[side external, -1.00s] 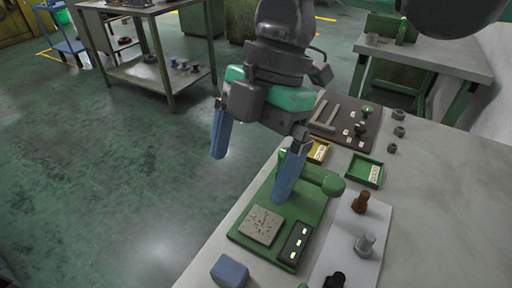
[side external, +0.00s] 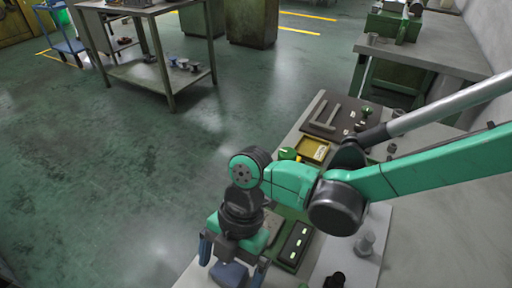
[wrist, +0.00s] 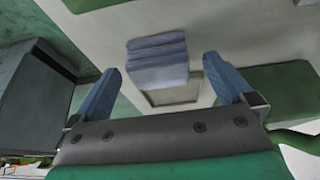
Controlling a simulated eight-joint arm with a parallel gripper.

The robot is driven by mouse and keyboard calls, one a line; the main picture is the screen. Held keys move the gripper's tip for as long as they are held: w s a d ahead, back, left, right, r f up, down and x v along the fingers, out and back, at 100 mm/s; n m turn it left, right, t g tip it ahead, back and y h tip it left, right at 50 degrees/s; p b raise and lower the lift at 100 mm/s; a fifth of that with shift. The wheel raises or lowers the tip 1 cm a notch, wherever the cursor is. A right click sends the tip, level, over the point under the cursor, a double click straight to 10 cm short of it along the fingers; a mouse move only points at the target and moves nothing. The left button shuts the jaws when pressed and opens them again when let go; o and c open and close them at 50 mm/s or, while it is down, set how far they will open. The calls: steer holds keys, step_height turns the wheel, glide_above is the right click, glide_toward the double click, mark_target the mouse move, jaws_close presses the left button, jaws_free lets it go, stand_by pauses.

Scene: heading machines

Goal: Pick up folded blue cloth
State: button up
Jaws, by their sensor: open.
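The folded blue cloth (side external: 229,274) is a small blue-grey block on the near left end of the grey bench. In the wrist view the cloth (wrist: 157,60) shows stacked layers. My gripper (side external: 233,262) is over the cloth with its blue fingers pointing down, one on each side of it. In the wrist view my gripper (wrist: 162,66) is open, with the cloth between the fingertips and a visible gap on each side. My gripper partly hides the cloth in the side view.
A green fixture with a black panel (side external: 294,243) stands just right of my gripper, partly hidden by my arm. A yellow tray (side external: 314,150) and a dark board (side external: 340,117) lie farther back. A grey bolt (side external: 365,243) stands on a pale sheet. The bench edge is close on the left.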

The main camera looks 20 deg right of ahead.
mark_target(229, 270)
steer(key=shift+s+a+f, duration=0.1)
steer(key=shift+f, duration=0.25)
steer(key=shift+c, duration=0.2)
steer(key=c, duration=1.4)
steer(key=shift+r, duration=0.15)
step_height(229, 270, up, 20)
